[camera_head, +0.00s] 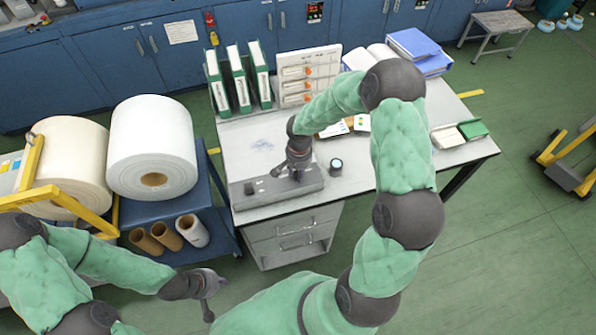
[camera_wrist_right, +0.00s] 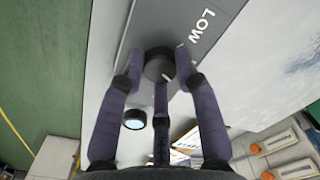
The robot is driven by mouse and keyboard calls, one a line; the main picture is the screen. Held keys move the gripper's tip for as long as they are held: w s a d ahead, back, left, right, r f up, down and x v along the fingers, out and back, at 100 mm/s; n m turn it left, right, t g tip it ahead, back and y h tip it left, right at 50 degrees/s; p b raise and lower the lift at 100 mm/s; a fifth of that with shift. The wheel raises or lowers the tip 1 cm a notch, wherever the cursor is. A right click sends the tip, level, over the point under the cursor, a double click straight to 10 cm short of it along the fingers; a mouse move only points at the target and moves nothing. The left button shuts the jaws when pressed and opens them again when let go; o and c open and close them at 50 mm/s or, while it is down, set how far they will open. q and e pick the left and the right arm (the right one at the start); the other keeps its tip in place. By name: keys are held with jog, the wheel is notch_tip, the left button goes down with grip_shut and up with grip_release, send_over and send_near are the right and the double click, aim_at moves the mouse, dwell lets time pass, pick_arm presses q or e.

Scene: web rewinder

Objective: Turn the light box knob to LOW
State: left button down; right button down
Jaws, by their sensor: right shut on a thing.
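The light box (camera_head: 312,185) is a long grey panel at the front of the desk. In the right wrist view its grey face (camera_wrist_right: 160,28) carries a white LOW label (camera_wrist_right: 202,25). The round dark knob (camera_wrist_right: 158,66) sits below and left of that label, with small white marks near its edge. My right gripper (camera_wrist_right: 160,72) has its fingers around the knob and is shut on it. In the head view the right gripper (camera_head: 293,167) hides this knob. My left gripper (camera_head: 208,297) hangs low at the left, away from the light box; its finger opening is unclear.
Large white rolls (camera_head: 150,145) stand on a blue cart left. Another black knob (camera_head: 248,188) is on the box's left.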

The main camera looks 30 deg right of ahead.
jog(key=shift+w+n, duration=0.1)
jog(key=shift+n, duration=0.3)
jog(key=n, duration=0.3)
jog(key=shift+r, duration=0.1)
jog(key=n, duration=0.3)
jog(key=shift+n, duration=0.4)
jog(key=n, duration=0.4)
jog(key=shift+w+p, duration=0.1)
jog(key=shift+p, duration=0.2)
jog(key=shift+n+p, duration=0.45)
jog(key=shift+n, duration=2.05)
jog(key=c, duration=0.9)
grip_release()
